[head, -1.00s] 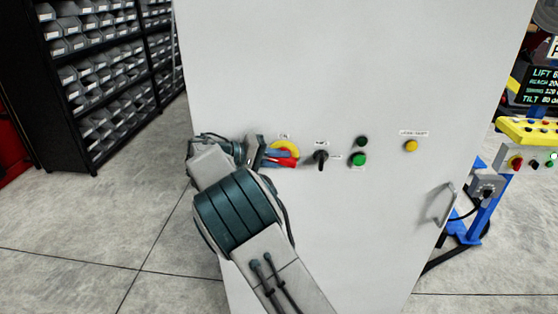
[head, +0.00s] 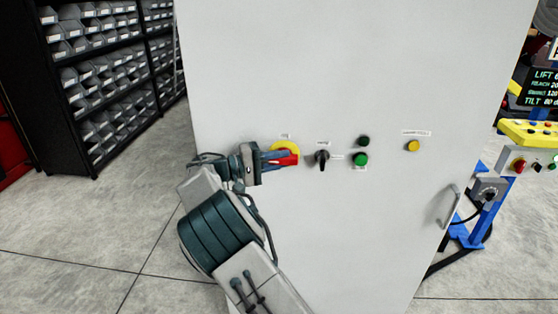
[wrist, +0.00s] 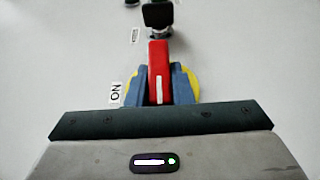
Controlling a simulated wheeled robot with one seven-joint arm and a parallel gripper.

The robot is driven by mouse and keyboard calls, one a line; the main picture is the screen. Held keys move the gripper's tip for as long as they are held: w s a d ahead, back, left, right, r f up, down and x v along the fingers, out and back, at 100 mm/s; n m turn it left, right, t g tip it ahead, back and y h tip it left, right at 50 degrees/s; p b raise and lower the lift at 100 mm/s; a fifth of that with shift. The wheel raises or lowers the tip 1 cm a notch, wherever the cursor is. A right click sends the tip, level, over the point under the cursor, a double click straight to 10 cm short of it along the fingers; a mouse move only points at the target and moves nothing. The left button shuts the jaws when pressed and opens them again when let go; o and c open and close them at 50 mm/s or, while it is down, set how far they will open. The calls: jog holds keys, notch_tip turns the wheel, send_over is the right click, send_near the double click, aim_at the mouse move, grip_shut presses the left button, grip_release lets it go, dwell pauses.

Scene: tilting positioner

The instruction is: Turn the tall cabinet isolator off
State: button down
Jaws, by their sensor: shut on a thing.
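The tall cabinet (head: 300,80) is a pale grey box that fills the middle of the head view. Its isolator is a red handle (wrist: 158,62) on a yellow disc (wrist: 188,85), at the left of the control row; the disc also shows in the head view (head: 287,146). My gripper (wrist: 158,85) is shut on the red handle, with one blue-grey finger on each side. In the wrist view the handle points straight up the picture, and an "ON" label (wrist: 115,94) sits left of the disc. The fingers hide part of the disc.
Right of the isolator are a black rotary switch (head: 322,157), a green button (head: 361,159), a dark button (head: 363,141) and a yellow button (head: 412,146). A door handle (head: 447,205) projects lower right. Bin shelves (head: 100,80) stand left; a blue stand with a control box (head: 485,190) stands right.

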jog(key=c, duration=1.3)
grip_release()
jog(key=shift+a, duration=0.1)
jog(key=b+v, duration=0.2)
jog(key=v, duration=1.1)
jog(key=shift+s+a+b, duration=0.1)
jog(key=shift+a+b, duration=0.2)
jog(key=shift+a, duration=0.05)
